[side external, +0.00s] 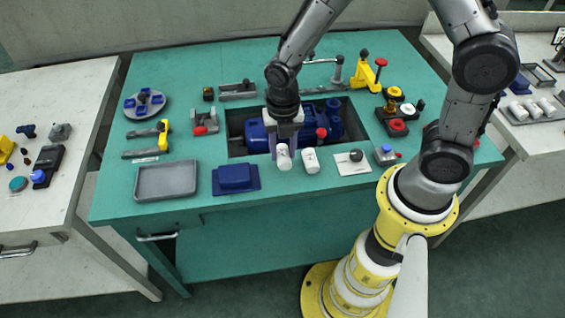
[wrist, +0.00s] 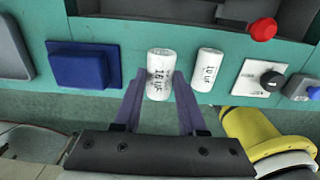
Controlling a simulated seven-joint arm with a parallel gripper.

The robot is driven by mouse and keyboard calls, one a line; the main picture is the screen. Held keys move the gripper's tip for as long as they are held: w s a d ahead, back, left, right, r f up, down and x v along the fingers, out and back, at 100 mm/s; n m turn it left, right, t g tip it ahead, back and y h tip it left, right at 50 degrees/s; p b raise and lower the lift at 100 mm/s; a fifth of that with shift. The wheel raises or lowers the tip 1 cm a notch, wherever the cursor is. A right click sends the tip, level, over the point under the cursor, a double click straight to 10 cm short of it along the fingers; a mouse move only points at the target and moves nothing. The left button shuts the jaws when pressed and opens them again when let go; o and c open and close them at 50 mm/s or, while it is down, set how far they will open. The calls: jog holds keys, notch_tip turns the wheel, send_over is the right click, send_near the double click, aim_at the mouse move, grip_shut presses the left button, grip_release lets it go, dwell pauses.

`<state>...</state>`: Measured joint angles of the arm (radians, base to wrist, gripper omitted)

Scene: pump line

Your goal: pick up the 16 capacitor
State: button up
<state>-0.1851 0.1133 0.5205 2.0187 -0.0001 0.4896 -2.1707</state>
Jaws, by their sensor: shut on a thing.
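The 16 capacitor is a white cylinder (wrist: 160,73) marked "16 µF" in the wrist view, with its lettering facing the camera. It stands between the purple fingers of my gripper (wrist: 157,98), which are shut on it. In the side view the same capacitor (side external: 284,158) is at the front edge of the teal table, below my gripper (side external: 283,147). I cannot tell whether its base touches the table. A second white capacitor (wrist: 207,70), marked "10 µF", stands just to the right, apart from my fingers. It also shows in the side view (side external: 311,161).
A blue block (side external: 236,178) and a grey tray (side external: 166,180) lie to the left. A white plate with a black knob (side external: 353,162) is to the right. Behind the capacitors is a recess holding a blue pump (side external: 256,137). The teal table's front edge is close.

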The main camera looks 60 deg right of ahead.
jog(key=shift+r, duration=1.4)
